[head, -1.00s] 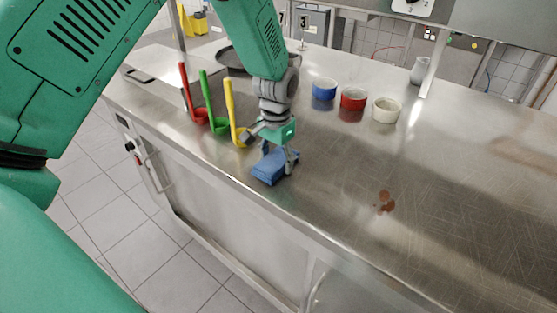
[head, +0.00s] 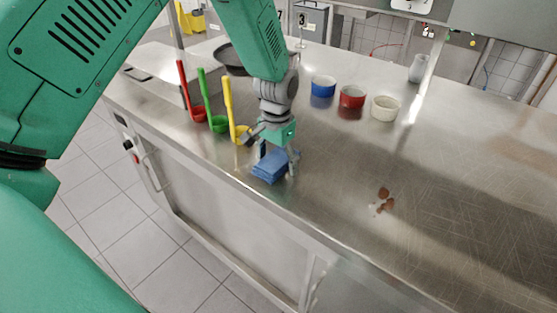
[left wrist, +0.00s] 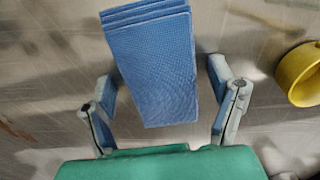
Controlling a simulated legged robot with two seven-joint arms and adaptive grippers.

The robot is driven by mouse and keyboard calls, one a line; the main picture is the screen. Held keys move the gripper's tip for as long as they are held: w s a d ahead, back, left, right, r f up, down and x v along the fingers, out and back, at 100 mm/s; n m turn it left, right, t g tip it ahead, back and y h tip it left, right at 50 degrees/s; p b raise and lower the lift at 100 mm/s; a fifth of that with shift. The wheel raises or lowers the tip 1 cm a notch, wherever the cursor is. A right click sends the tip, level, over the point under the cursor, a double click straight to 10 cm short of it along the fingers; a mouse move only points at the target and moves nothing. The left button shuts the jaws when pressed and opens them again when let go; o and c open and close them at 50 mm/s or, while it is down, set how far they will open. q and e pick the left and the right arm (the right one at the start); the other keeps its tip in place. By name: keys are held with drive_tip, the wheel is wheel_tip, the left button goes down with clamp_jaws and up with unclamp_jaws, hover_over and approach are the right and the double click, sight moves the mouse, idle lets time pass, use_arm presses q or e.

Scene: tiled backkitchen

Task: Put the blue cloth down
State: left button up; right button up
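The blue cloth (head: 270,166), a folded stack, lies on the steel counter near its front edge. My left gripper (head: 277,158) points down over it, with one finger on either side. In the left wrist view the cloth (left wrist: 155,70) sits between the two spread fingers (left wrist: 165,105). A gap shows between the cloth and each finger, so the gripper is open and not holding it. My right gripper is not in view.
Red (head: 198,114), green (head: 220,124) and yellow (head: 229,100) ladles stand just left of my gripper. Blue (head: 323,86), red (head: 351,97) and cream (head: 385,108) bowls stand behind. Brown stains (head: 386,204) mark the counter (head: 450,210) at right, which is otherwise mostly clear.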

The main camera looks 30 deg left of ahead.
sight(277, 158)
use_arm(q)
drive_tip(key=shift+d, duration=0.1)
idle(0.3)
drive_tip(key=shift+r, duration=0.15)
wheel_tip(277, 158, up, 12)
idle(0.3)
idle(0.5)
